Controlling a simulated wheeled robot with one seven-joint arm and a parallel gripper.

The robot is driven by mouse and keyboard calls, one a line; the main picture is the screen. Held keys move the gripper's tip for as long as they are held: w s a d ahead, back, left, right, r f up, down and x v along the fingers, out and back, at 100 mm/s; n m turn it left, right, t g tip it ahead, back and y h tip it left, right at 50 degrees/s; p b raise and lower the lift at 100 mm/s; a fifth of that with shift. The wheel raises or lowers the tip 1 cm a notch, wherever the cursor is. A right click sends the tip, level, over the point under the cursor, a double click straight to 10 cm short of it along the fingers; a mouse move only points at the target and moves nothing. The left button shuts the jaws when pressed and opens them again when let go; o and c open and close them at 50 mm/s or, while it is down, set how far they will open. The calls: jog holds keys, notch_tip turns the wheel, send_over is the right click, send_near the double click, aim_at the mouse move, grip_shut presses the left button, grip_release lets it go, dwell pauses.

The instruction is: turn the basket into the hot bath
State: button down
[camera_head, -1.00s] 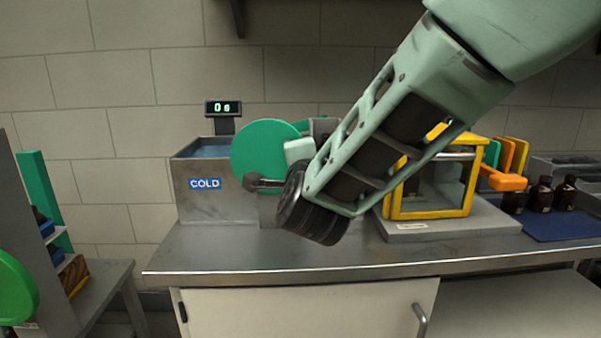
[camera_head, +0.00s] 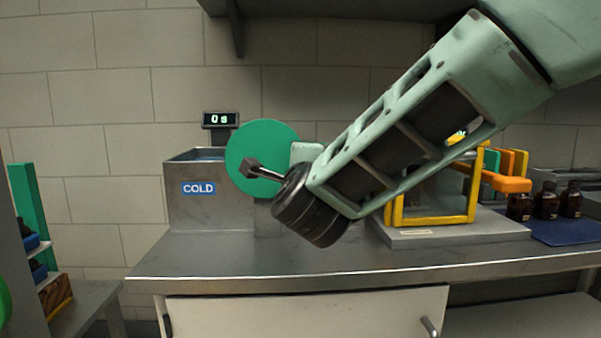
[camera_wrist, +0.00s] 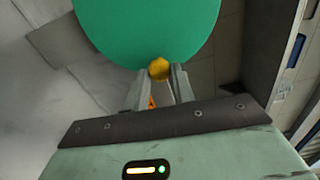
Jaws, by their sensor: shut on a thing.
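A green disc (camera_head: 262,150) stands upright at the right side of the steel bath marked COLD (camera_head: 198,208). In the wrist view the green disc (camera_wrist: 150,30) fills the top middle. My gripper (camera_wrist: 159,74) is shut on a yellow knob (camera_wrist: 159,68) in front of the disc. A dark rod with a thick end (camera_head: 252,167) crosses the disc's face. I cannot make out the basket or a hot bath; my arm covers the area right of the disc.
A display (camera_head: 220,119) reading 0 s stands behind the cold bath. A yellow-framed case (camera_head: 398,212) stands behind my forearm on the steel bench (camera_head: 330,262). Several amber bottles (camera_head: 545,203) stand by a blue mat at right. A shelf unit (camera_head: 48,250) is at left. The front bench is clear.

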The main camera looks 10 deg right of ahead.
jog(key=shift+f, duration=0.1)
jog(key=c, duration=1.2)
grip_release()
jog(key=s, duration=1.7)
jog(key=shift+s+a, duration=0.25)
jog(key=shift+a, duration=0.05)
